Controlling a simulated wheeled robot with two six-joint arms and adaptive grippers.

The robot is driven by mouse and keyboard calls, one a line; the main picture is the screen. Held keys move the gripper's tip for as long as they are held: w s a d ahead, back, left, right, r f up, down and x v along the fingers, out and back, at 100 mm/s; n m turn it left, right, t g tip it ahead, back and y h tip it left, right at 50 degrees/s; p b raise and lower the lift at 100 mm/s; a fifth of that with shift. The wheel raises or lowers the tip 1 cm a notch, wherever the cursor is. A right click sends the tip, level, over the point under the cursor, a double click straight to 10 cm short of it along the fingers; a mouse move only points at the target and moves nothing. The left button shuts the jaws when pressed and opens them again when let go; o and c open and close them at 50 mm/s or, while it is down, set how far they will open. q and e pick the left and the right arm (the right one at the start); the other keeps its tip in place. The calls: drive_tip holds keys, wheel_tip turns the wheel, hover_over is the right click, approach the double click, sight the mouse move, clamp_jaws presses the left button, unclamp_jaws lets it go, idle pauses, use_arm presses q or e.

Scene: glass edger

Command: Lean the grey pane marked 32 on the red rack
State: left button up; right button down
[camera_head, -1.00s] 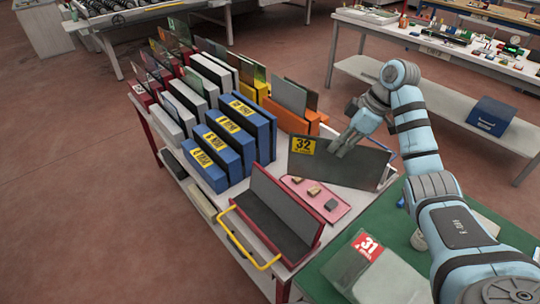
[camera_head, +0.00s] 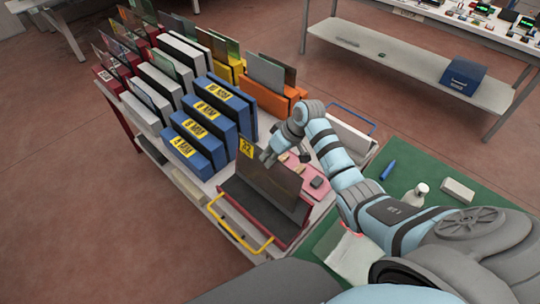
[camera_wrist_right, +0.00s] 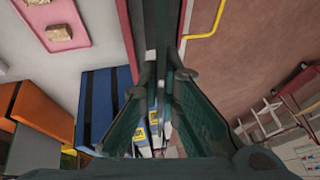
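The grey pane marked 32 (camera_head: 272,182) is at the red rack (camera_head: 291,239) in the head view, tilted, with its yellow label at the upper left corner. Its lower edge is at or just above the rack's trough; I cannot tell whether it touches. My right gripper (camera_head: 267,158) is at the pane's top edge, with a finger over its face. In the right wrist view my right gripper's fingertips (camera_wrist_right: 164,75) close on either side of a dark strip that looks like the pane edge-on. My left gripper is not in view.
Blue blocks (camera_head: 190,147) with yellow labels stand left of the rack. Orange holders (camera_head: 268,102) with panes stand behind. A pink mat (camera_head: 318,189) with small pieces lies right of the rack. A yellow handle (camera_head: 222,232) is at the rack's front. A bottle (camera_head: 416,196) stands on the green mat.

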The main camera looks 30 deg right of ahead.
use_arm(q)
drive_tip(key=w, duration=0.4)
use_arm(e)
drive_tip(key=f+b, duration=0.1)
drive_tip(key=f, duration=0.1)
drive_tip(key=f+b, duration=0.2)
drive_tip(key=f, duration=0.1)
drive_tip(key=w+f+b, duration=0.1)
drive_tip(key=f, duration=0.1)
drive_tip(key=shift+w+d+f+b, duration=0.1)
drive_tip(key=shift+f+b, duration=0.2)
drive_tip(key=shift+f, duration=0.55)
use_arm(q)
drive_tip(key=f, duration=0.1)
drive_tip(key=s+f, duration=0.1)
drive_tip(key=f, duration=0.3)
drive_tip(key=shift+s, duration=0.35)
use_arm(e)
drive_tip(key=shift+s, duration=0.2)
drive_tip(key=c, duration=1.7)
unclamp_jaws()
drive_tip(key=shift+r, duration=0.1)
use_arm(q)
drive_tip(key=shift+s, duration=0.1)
